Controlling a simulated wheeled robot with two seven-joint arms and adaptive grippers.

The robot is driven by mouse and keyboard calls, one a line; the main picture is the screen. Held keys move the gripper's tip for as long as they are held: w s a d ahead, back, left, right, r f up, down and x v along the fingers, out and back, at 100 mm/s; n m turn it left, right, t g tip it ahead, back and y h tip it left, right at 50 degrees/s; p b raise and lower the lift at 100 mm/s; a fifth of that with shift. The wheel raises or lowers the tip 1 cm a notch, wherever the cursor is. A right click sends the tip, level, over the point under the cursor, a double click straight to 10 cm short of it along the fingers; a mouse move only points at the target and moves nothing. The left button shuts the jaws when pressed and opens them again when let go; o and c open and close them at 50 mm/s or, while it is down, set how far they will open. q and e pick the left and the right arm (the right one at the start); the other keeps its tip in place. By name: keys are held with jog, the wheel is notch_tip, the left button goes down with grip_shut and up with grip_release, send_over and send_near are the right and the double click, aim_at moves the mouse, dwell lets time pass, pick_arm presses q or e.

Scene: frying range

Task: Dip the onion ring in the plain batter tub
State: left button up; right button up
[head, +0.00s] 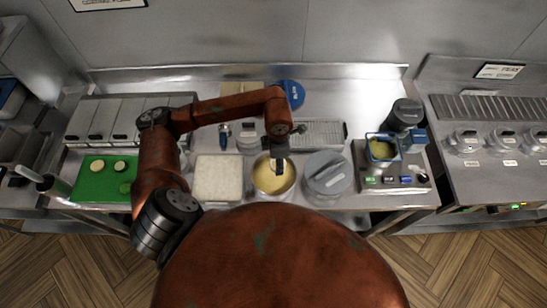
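A round metal tub (259,190) of pale yellow batter stands at the front middle of the counter. My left gripper (280,168) points down over this tub, seen from above. Its fingertips are small and dark against the batter, so I cannot tell whether they are open or shut, or whether they touch the batter. No onion ring can be made out at the gripper. Pale round pieces (97,165) lie on the green board (88,188) at the left; I cannot tell whether they are onion rings. My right gripper is not in view.
A tray of white crumbs or flour (217,178) sits left of the tub, and a grey-lidded tub (327,178) close on its right. A wire rack (318,134) lies behind. A blue-framed device (382,150) stands farther right. The back counter has some clear room.

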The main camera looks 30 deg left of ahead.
aim_at(273, 180)
pick_arm(q)
jog(key=f+n+b, duration=0.2)
jog(key=f, duration=0.2)
jog(key=f+n+b, duration=0.2)
jog(key=f+n, duration=0.1)
jog(key=f, duration=0.1)
jog(key=s+a+f+n+b, duration=0.1)
jog(key=f+n+b, duration=0.1)
jog(key=f+n, duration=0.1)
jog(key=shift+f+b, duration=0.35)
jog(key=shift+f, duration=0.05)
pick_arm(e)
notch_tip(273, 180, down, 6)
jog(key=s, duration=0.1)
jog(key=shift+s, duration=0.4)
pick_arm(q)
jog(key=shift+f, duration=0.1)
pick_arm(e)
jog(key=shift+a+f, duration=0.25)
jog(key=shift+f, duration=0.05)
pick_arm(q)
jog(key=shift+a+b, duration=0.1)
jog(key=shift+b, duration=0.2)
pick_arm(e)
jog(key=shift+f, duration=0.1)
